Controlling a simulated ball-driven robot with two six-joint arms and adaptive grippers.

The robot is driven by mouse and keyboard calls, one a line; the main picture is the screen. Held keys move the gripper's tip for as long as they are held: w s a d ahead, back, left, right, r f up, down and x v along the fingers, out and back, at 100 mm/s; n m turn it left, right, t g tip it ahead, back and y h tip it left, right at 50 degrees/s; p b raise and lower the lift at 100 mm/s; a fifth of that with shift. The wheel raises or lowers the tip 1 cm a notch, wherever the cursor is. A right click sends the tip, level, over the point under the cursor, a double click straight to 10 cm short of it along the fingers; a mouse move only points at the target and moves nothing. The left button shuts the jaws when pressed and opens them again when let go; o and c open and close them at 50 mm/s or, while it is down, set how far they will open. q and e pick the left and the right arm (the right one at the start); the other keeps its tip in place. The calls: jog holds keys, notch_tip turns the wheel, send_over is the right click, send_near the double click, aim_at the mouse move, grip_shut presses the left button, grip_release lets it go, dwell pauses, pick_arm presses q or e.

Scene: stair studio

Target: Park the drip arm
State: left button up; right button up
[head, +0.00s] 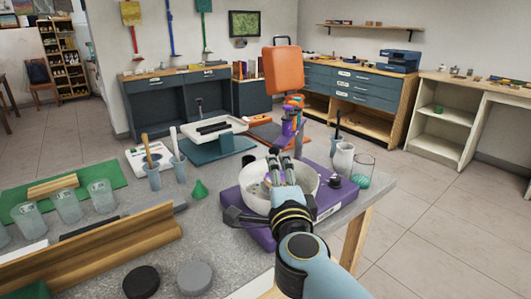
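A wide white bowl (309,199) sits on a purple base (334,196) near the table's right corner. A small upright orange and purple part (288,127) shows just behind the bowl; it may be the drip arm, but I cannot tell for certain. My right gripper (280,159) reaches in from the bottom right over the bowl. Its fingers point away from me, with their tips just below the purple part. I cannot tell whether they touch it or how far apart they are. The gripper hides part of the bowl. My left gripper is not in view.
An orange chair (283,71) is behind the table.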

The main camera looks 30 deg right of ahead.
aim_at(274, 153)
jog(key=shift+m+h, duration=0.3)
jog(key=x, duration=1.1)
jog(key=shift+s+d+f, duration=0.1)
grip_shut()
jog(key=shift+f, duration=0.1)
